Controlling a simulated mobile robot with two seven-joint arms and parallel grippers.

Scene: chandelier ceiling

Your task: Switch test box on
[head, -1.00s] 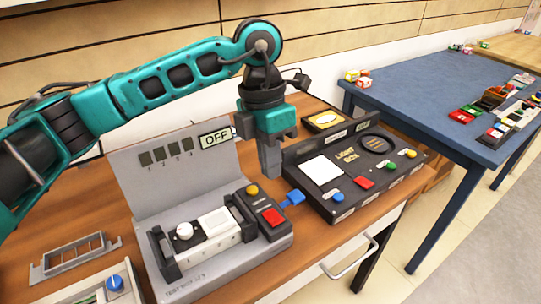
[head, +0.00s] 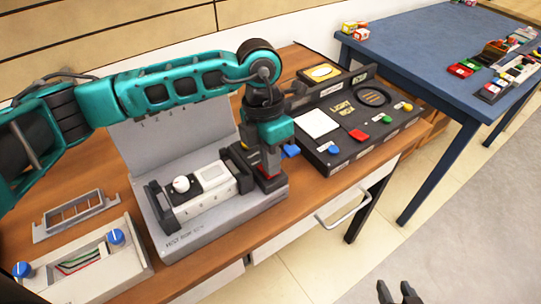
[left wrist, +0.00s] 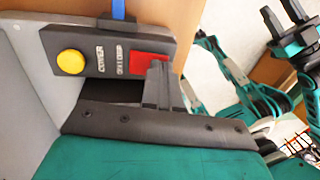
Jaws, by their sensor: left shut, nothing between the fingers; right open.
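The grey test box (head: 215,233) stands on the wooden table, with an upright back panel behind it. My left gripper (head: 268,180) is shut and empty, pointing down over the dark power module at the box's right end. The box's display is hidden behind my left arm. My right gripper (head: 398,293) is open and empty at the bottom edge, over the floor.
A black light box (head: 370,150) with coloured buttons stands to the right. A grey frame (head: 75,215) and a tray with blue knobs (head: 130,262) are at the left. A blue table (head: 430,60) stands further right.

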